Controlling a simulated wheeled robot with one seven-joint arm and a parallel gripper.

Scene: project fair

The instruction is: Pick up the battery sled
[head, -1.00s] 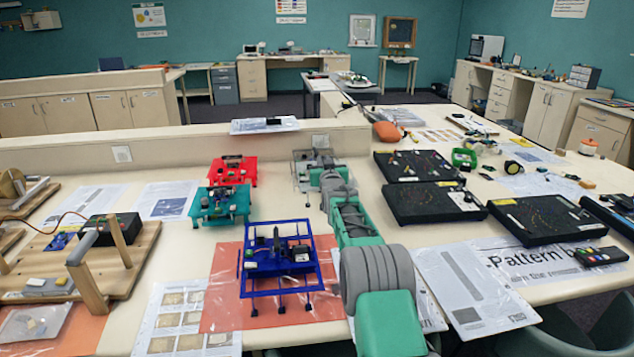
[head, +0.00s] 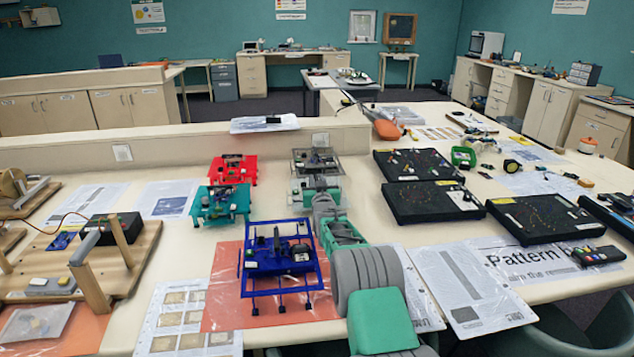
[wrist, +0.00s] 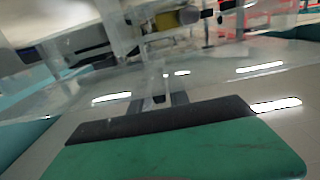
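Several tray-like sleds on legs stand on the table: a red one (head: 233,168), a teal one (head: 219,203), a blue one (head: 278,262) and a clear-grey one (head: 315,160). I cannot tell from the pictures which is meant by the battery sled. My gripper (head: 318,184) is just on the near side of the clear-grey sled, with the green hand behind it. In the wrist view, see-through plastic parts with a yellow-and-grey cylinder (wrist: 180,17) lie ahead of the green hand. The fingers are blurred, so their opening is unclear.
The blue sled stands on an orange sheet (head: 222,300) close to the left of my arm. Black boards (head: 418,165) lie to the right. A low partition (head: 60,155) runs behind the sleds. A wooden rig (head: 130,285) stands at the left.

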